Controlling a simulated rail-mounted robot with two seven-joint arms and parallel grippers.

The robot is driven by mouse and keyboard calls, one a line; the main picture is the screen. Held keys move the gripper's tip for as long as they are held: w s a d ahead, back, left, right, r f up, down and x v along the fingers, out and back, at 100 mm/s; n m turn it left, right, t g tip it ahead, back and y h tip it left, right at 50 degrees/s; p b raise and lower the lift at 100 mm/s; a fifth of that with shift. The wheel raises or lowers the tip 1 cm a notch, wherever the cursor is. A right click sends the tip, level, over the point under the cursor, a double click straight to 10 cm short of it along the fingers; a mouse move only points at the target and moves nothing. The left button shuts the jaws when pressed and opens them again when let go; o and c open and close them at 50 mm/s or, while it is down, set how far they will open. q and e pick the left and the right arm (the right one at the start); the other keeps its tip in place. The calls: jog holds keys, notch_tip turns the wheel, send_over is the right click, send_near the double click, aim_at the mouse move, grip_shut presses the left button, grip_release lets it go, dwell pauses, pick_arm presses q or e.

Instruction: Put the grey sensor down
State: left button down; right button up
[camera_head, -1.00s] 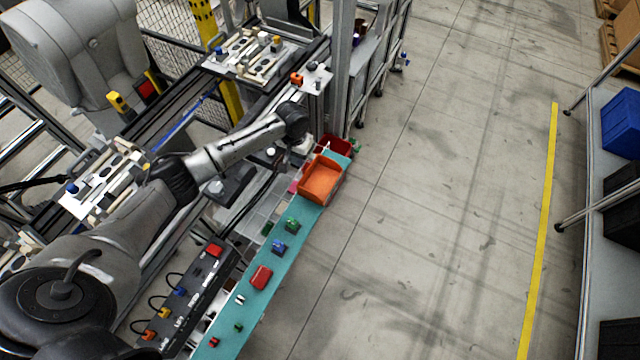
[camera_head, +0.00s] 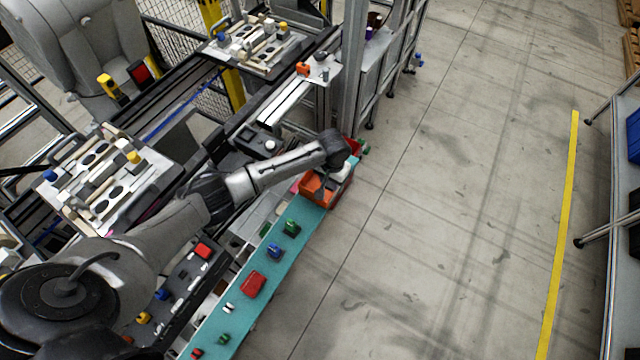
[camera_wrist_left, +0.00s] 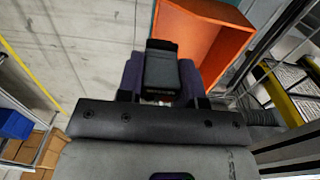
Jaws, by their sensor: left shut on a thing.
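My left gripper (camera_head: 328,177) is over the orange bin (camera_head: 318,196) at the far end of the teal shelf, and its wrist covers part of the bin. In the left wrist view the gripper (camera_wrist_left: 161,78) is shut on the grey sensor (camera_wrist_left: 162,70), a dark grey block between its two fingers. The orange bin (camera_wrist_left: 212,32) is close beside and behind the sensor there. I cannot tell how high the sensor is above the bin's floor. My right gripper is not in view.
The teal shelf (camera_head: 228,318) holds a red block (camera_head: 253,284), a blue part (camera_head: 275,251) and a green part (camera_head: 291,228). A red bin (camera_head: 354,147) stands just behind the orange one. A metal post (camera_head: 353,70) rises nearby. Open floor lies to the right.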

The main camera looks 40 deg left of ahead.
pick_arm(q)
jog(key=a+f, duration=0.2)
jog(key=a, duration=0.1)
jog(key=a+b, duration=0.1)
jog(key=shift+a+f, duration=0.3)
jog(key=shift+f, duration=0.1)
jog(key=shift+f+b, duration=0.7)
jog(key=shift+f, duration=1.3)
jog(key=shift+f, duration=0.15)
jog(key=c, duration=0.8)
grip_release()
